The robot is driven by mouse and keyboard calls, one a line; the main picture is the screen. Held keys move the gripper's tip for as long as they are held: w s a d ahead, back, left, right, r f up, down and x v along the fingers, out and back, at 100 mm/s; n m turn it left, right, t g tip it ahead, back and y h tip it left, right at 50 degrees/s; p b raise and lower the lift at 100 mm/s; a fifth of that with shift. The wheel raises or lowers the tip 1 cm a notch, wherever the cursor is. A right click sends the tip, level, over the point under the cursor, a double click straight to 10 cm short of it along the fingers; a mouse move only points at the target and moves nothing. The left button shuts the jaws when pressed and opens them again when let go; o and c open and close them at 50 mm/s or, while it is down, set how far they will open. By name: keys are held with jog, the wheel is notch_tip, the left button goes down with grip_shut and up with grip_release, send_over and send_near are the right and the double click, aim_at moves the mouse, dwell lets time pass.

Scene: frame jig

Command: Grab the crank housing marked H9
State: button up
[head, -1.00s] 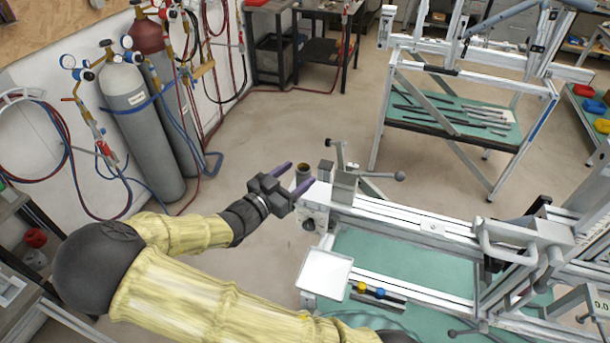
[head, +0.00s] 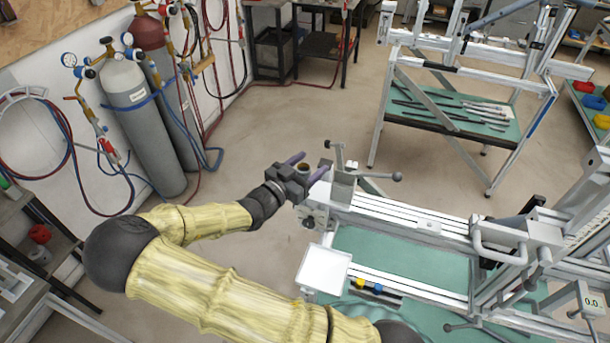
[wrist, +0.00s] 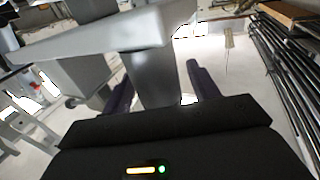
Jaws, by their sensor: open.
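My gripper (head: 307,165) is open at the left end of the white frame jig, its two purple fingers pointing toward a grey metal block (head: 343,182) on the jig's corner. No H9 mark is legible, so I cannot tell for certain which part is the crank housing.
The jig's rails (head: 400,216) run right from the block. A clamp lever with a round knob (head: 397,177) stands just behind it. A white tray (head: 323,268) sits at the near left corner. Gas cylinders (head: 143,125) stand by the left wall. The floor between is clear.

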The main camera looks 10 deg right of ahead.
jog(key=c, duration=1.1)
jog(key=shift+r, duration=0.1)
notch_tip(320, 180, up, 18)
jog(key=shift+f+b, duration=0.1)
jog(key=shift+b, duration=0.95)
